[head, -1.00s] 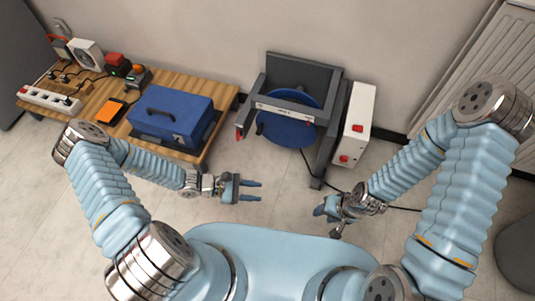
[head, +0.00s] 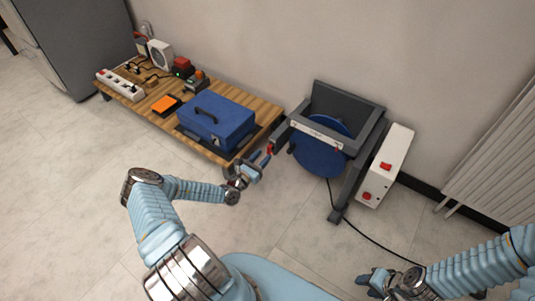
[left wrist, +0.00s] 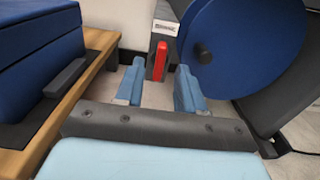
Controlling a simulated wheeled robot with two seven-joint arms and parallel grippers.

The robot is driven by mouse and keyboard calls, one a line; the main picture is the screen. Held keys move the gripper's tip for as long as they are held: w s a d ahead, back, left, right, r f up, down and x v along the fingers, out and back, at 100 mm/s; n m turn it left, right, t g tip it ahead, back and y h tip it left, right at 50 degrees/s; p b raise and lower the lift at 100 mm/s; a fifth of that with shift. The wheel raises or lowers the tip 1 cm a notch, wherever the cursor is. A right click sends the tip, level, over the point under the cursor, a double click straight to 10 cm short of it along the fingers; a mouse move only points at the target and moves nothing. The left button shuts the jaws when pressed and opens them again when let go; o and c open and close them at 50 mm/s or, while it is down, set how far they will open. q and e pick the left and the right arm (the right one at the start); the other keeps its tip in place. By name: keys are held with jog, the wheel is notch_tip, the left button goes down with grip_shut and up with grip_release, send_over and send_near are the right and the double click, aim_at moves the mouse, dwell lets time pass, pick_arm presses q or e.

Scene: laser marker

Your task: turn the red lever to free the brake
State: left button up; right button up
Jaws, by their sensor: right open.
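The red lever (head: 269,150) is on the left post of a dark grey frame (head: 362,150) that holds a blue wheel (head: 318,157). In the left wrist view the lever (left wrist: 160,61) stands upright just beyond the fingertips, beside the blue wheel (left wrist: 245,50) and below a small label plate. My left gripper (head: 262,163) is close in front of the lever. Its two blue fingers (left wrist: 158,88) are apart with nothing between them, and the lever appears in line with the gap. My right gripper (head: 368,280) is open and empty, low at the right over the floor.
A wooden table (head: 265,112) stands left of the frame, carrying a blue case (head: 230,119), a power strip (head: 120,85) and small devices. A white box (head: 390,165) with red buttons is right of the frame. A black cable (head: 365,236) crosses the floor. A radiator (head: 500,150) is farther right.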

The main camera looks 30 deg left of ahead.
aim_at(268, 151)
pick_arm(q)
jog(key=shift+w+d, duration=0.15)
jog(key=shift+w, duration=1.75)
grip_shut()
